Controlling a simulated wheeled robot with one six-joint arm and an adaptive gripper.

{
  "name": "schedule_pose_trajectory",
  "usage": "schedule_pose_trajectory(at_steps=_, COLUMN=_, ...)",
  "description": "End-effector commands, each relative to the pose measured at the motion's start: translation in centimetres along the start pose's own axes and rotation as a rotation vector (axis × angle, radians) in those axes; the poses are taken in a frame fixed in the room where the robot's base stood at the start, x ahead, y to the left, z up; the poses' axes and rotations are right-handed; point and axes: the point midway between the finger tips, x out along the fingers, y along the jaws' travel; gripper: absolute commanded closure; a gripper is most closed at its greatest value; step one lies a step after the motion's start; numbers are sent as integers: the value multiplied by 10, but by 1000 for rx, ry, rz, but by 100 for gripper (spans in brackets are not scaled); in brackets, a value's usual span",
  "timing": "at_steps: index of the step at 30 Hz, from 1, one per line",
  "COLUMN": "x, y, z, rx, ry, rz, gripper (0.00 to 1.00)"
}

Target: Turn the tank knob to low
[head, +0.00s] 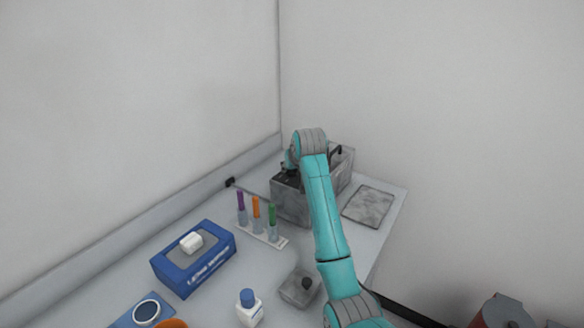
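A grey, mottled box-shaped tank (290,206) stands at the far end of the bench, near the wall corner. My teal arm crosses in front of it and hides its right part. My gripper (289,172) is at the tank's upper left, small and dark beside the arm's end, and mostly hidden. I cannot tell whether its fingers are open or shut, or whether it touches the tank. No knob on the tank can be made out, so its setting is not readable.
A rack of capped tubes (256,213) stands left of the tank, a flat grey slab (368,207) right. Nearer are a blue box (207,270), a blue-capped bottle (249,311) and a grey block with a dark knob-like top (293,290). A bin (501,314) stands lower right.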

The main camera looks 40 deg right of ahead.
Motion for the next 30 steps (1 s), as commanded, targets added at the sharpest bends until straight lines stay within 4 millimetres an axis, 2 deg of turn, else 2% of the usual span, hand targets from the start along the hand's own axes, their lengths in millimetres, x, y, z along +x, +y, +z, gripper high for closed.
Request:
schedule_pose_trajectory(at_steps=17, x=0, y=0, z=0, rx=-24, ry=-1, rz=-24, gripper=93)
schedule_pose_trajectory(at_steps=18, x=0, y=0, z=0, rx=-24, ry=-1, rz=-24, gripper=51)
schedule_pose_trajectory(at_steps=20, x=0, y=0, z=0, rx=-24, ry=-1, rz=-24, gripper=36)
schedule_pose_trajectory(at_steps=21, x=0, y=0, z=0, rx=-24, ry=-1, rz=-24, gripper=33)
schedule_pose_trajectory(at_steps=30, x=-1, y=0, z=0, rx=-23, ry=-1, rz=-23, gripper=33)
